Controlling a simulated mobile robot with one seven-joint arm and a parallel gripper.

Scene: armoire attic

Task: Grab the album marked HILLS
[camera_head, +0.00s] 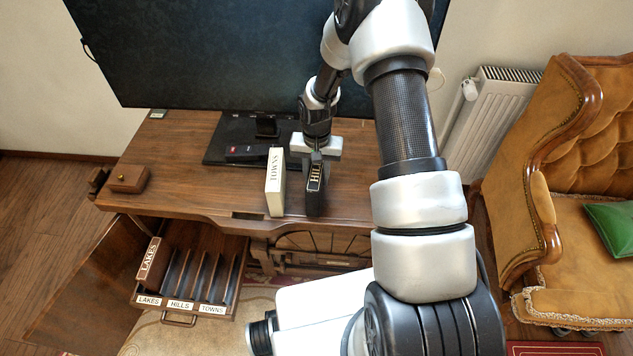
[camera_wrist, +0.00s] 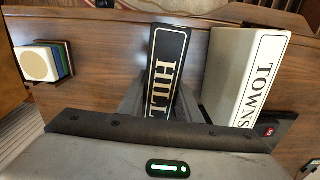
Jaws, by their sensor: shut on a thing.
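The black HILLS album (camera_head: 314,190) stands upright near the front edge of the wooden desk. It also shows in the wrist view (camera_wrist: 165,70), with its lower letters hidden by my gripper body. My gripper (camera_head: 316,158) is above it, pointing down, with its jaws shut on the album. The album appears to be still at desk level; I cannot tell if it touches the desk. The cream TOWNS album (camera_head: 275,182) stands just left of it, apart from it, and shows on the right in the wrist view (camera_wrist: 245,75).
Below the desk is an open slotted rack (camera_head: 209,279) labelled LAKES, HILLS, TOWNS, with the brown LAKES album (camera_head: 149,261) in its left slot. A monitor (camera_head: 240,50) stands behind the albums, a small wooden box (camera_head: 128,179) at left. An armchair (camera_head: 560,180) is at right.

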